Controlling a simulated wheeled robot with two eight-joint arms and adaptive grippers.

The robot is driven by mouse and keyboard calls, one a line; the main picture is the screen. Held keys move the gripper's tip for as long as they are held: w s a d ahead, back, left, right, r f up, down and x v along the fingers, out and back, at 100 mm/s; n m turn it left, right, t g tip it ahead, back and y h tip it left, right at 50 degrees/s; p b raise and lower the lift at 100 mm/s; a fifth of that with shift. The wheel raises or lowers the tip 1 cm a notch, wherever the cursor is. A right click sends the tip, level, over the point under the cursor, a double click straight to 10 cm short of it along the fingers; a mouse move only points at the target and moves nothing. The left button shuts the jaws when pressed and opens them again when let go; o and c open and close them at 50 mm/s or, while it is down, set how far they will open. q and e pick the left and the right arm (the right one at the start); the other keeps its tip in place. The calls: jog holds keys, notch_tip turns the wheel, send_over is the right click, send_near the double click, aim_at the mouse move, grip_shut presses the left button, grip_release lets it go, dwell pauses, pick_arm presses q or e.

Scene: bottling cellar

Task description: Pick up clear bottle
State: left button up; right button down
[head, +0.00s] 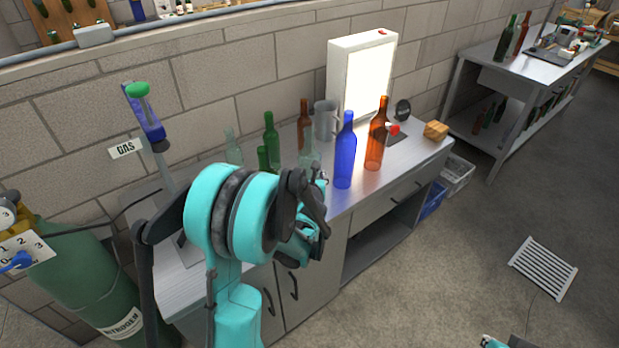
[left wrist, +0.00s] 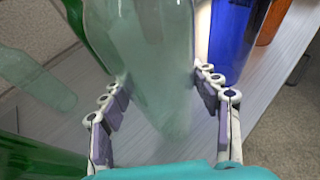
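A clear, pale green glass bottle (left wrist: 150,60) fills the middle of the left wrist view. My left gripper (left wrist: 163,85) has its fingers apart on either side of it; a firm grip does not show. In the head view this bottle (head: 310,150) stands on the workbench, its lower part hidden by my turquoise left arm, which also hides most of the left gripper. A second clear bottle (head: 233,148) stands farther left, also seen in the left wrist view (left wrist: 38,80). Of my right gripper's side only a turquoise bit (head: 493,342) shows at the bottom edge; its fingers are not clear.
A blue bottle (head: 345,155) stands just right of the clear one. Green bottles (head: 271,138) and a brown bottle (head: 304,122) are close to its left and behind. An orange bottle (head: 376,138), a grey jug (head: 325,120) and a lit panel (head: 362,85) stand on the bench.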

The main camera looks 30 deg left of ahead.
aim_at(309, 165)
pick_arm(q)
jog(key=c, duration=0.8)
jog(key=shift+r+p, duration=0.45)
jog(key=shift+r, duration=0.2)
notch_tip(309, 165, up, 3)
jog(key=shift+f+p, duration=0.1)
jog(key=shift+p, duration=0.7)
jog(key=shift+s+d+r+p, duration=0.65)
jog(key=shift+d+r, duration=0.5)
jog(key=shift+d, duration=0.7)
jog(key=shift+s+d+r+p, duration=0.65)
jog(key=shift+d+r, duration=0.5)
jog(key=shift+d, duration=0.65)
jog(key=shift+s+d+r+p, duration=0.65)
jog(key=shift+d+r, duration=0.5)
jog(key=shift+d, duration=0.8)
